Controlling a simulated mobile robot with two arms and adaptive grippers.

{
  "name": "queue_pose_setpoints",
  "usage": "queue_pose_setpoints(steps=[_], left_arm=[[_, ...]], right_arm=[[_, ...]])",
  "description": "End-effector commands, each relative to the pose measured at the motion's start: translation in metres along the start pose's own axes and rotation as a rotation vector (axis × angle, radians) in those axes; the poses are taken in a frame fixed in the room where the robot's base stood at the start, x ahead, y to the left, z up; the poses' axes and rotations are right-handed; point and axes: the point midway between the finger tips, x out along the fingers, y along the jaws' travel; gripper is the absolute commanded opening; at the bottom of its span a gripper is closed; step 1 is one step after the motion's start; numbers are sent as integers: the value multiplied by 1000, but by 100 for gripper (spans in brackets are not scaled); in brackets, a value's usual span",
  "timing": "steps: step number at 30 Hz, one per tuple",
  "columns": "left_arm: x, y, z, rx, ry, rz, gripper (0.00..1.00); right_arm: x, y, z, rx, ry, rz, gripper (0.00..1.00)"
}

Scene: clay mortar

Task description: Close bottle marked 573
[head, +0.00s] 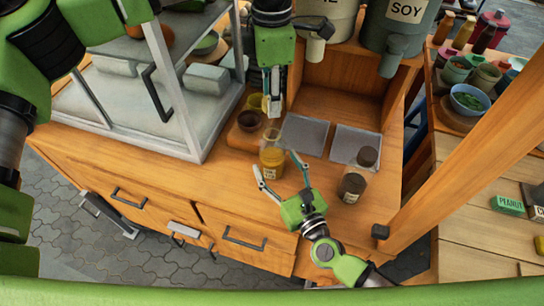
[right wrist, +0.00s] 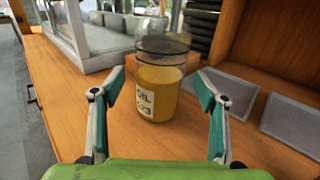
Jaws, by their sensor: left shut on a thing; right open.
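The bottle marked 573 (head: 272,158) stands upright on the wooden counter, holding yellow oil. In the right wrist view, the bottle (right wrist: 158,90) shows a label with "OIL" and a partly hidden number, and a clear glass rim with no lid visible on it. My right gripper (head: 278,164) is open, with its fingers on either side of the bottle's near side; they also show in the right wrist view (right wrist: 159,82), apart from the glass. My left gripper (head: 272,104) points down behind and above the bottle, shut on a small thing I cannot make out.
A second bottle (head: 358,178) with a brown lid stands to the right. Grey mats (head: 305,134) lie behind. A glass display case (head: 150,85) is at left, a SOY dispenser (head: 396,30) at the back.

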Motion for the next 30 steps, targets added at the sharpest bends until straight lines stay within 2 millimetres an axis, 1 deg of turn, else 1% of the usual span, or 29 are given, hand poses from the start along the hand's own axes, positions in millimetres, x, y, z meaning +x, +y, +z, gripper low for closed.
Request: queue_pose_setpoints(steps=[1, 6, 11, 18, 19, 20, 21, 23, 24, 25, 26, 30], left_arm=[[0, 0, 0, 0, 0, 0, 24], [0, 0, 0, 0, 0, 0, 24], [0, 0, 0, 0, 0, 0, 24], [0, 0, 0, 0, 0, 0, 23], [0, 0, 0, 0, 0, 0, 23], [0, 0, 0, 0, 0, 0, 23], [0, 0, 0, 0, 0, 0, 23], [0, 0, 0, 0, 0, 0, 23], [0, 0, 0, 0, 0, 0, 23], [0, 0, 0, 0, 0, 0, 23], [0, 0, 0, 0, 0, 0, 23], [5, 0, 0, 0, 1, -1, 23]], right_arm=[[9, 0, 1, 1, -2, 0, 67], [26, 0, 0, 0, -1, -1, 67], [31, 0, 0, 0, 0, 0, 67], [31, 0, 0, 0, 0, 0, 67], [31, 0, 0, 0, 0, 0, 62], [31, 0, 0, 0, 0, 0, 54], [31, 0, 0, 0, 0, 0, 43], [31, 0, 0, 0, 0, 0, 28], [31, 0, 0, 0, 0, 0, 17], [31, 0, 0, 0, 0, 0, 10], [31, 0, 0, 0, 0, 0, 8], [31, 0, 0, 0, 0, 0, 8]])
